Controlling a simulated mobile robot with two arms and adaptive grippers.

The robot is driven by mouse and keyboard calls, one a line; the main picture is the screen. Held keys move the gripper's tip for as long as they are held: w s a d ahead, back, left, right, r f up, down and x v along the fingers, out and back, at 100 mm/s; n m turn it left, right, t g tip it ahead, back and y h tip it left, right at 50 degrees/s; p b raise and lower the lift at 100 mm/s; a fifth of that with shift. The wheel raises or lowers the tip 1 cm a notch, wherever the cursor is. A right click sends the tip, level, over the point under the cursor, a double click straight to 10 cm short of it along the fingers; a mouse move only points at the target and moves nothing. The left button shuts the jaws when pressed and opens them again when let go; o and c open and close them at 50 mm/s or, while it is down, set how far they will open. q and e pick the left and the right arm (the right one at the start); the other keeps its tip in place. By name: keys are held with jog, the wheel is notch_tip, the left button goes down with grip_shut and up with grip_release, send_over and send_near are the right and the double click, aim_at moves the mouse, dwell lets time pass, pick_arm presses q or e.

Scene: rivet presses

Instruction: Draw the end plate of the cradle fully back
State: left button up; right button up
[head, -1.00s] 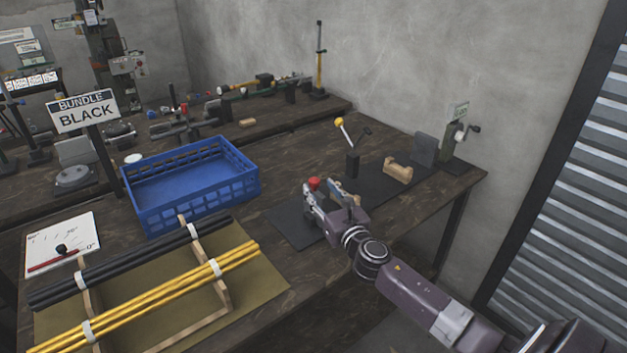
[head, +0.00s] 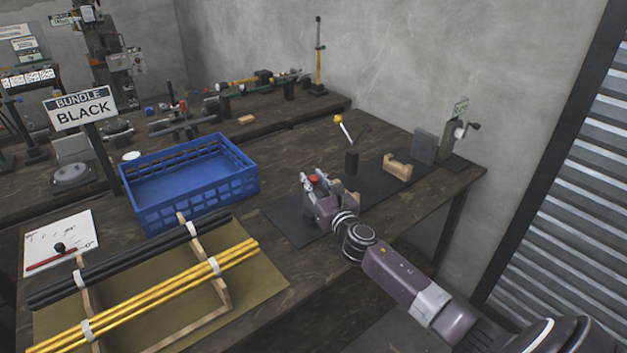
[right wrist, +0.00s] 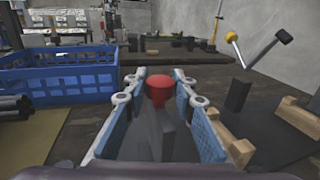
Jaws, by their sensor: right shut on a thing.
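My right gripper (head: 314,181) is at the left end of a black mat (head: 288,226). Its blue-padded fingers stand either side of a red knob (right wrist: 159,88), and it is shut on it. The knob also shows in the head view (head: 314,178). Below the knob a grey end plate (right wrist: 168,135) shows between the fingers; its base is hidden. One wooden cradle block (right wrist: 236,150) is right beside the fingers; the other block (head: 397,167) stands farther right on the mat. A grey upright plate (head: 424,147) stands at the mat's far end. My left gripper is not in view.
A crank stand (head: 455,135) is at the table's far right. A blue crate (head: 197,187) and racked black and yellow rods (head: 150,300) are to the left.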

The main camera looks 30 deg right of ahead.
grip_shut()
jog(key=shift+a, duration=0.1)
jog(key=a+p, duration=0.1)
jog(key=a, duration=0.6)
jog(key=shift+s+a+p, duration=0.3)
jog(key=shift+a+p, duration=0.05)
jog(key=shift+a, duration=0.05)
jog(key=shift+f, duration=0.1)
jog(key=o, duration=1)
grip_release()
jog(key=shift+a, duration=0.15)
